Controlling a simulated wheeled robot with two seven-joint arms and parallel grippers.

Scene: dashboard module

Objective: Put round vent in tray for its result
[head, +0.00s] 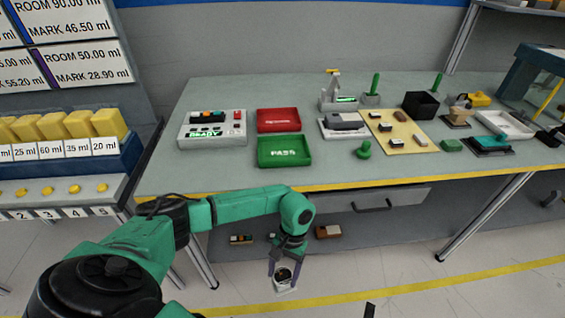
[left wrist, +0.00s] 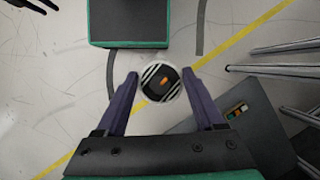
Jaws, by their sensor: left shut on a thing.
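The round vent (left wrist: 161,82) is white with black stripes, with a dark middle and a small orange mark. My left gripper (head: 284,268) is shut on it, with one finger at each side, and holds it low in front of the table. In the left wrist view the gripper (left wrist: 160,86) has the vent between its fingertips. The green tray (head: 284,163) marked PASS lies on the table above the gripper in the head view. The red tray (head: 279,127) lies just behind it; its label is not readable. Only a dark sliver at the bottom edge may be my right gripper.
A grey test box (head: 212,130) with a green display stands left of the trays. A scale-like device (head: 344,124), a tan board (head: 398,132) and a green knob (head: 363,150) stand to the right. The table's yellow front edge (head: 355,185) lies between gripper and trays.

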